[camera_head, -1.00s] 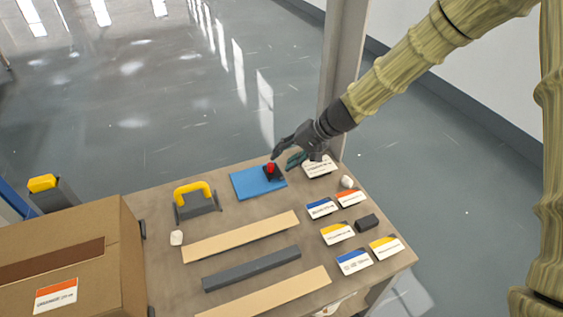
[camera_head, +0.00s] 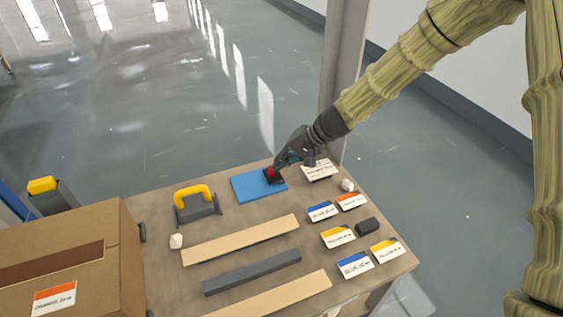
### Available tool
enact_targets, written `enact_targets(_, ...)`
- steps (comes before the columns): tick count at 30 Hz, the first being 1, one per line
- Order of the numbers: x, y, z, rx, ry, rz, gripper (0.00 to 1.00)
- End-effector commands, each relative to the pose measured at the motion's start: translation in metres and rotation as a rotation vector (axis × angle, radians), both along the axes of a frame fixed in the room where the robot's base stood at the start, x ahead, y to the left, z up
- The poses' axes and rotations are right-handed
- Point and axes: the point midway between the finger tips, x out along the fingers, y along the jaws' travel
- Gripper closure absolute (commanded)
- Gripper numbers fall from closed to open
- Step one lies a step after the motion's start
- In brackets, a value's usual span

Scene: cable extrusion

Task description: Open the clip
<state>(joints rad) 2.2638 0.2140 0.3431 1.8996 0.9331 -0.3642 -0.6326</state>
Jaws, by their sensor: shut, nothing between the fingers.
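A small black clip with a red part (camera_head: 270,173) sits on the right side of a flat blue mat (camera_head: 251,184) near the table's far edge. My gripper (camera_head: 276,166) comes in from the upper right and is shut. Its fingertips are at the red part, touching it or just above it; I cannot tell which. The fingers partly cover the clip, so whether the clip is open or closed is hidden.
A yellow-handled grey block (camera_head: 197,203) stands left of the mat. Several strips, including a dark grey one (camera_head: 251,271), lie in front. Labelled cards (camera_head: 337,236) and a white card (camera_head: 319,170) lie to the right. A cardboard box (camera_head: 70,270) fills the left.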

Motion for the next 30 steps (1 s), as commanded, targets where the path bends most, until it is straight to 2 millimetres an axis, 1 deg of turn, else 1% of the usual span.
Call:
enact_targets(1,-0.0025,-0.0032,-0.0073,-0.008,0.007,-0.001,1.0)
enact_targets(27,-0.0061,-0.0053,-0.0138,-0.014,0.013,0.001,1.0)
enact_targets(29,-0.0063,-0.0052,-0.0139,-0.012,0.014,0.0,0.91)
enact_targets(30,-0.0063,-0.005,-0.0138,-0.012,0.014,0.0,0.83)
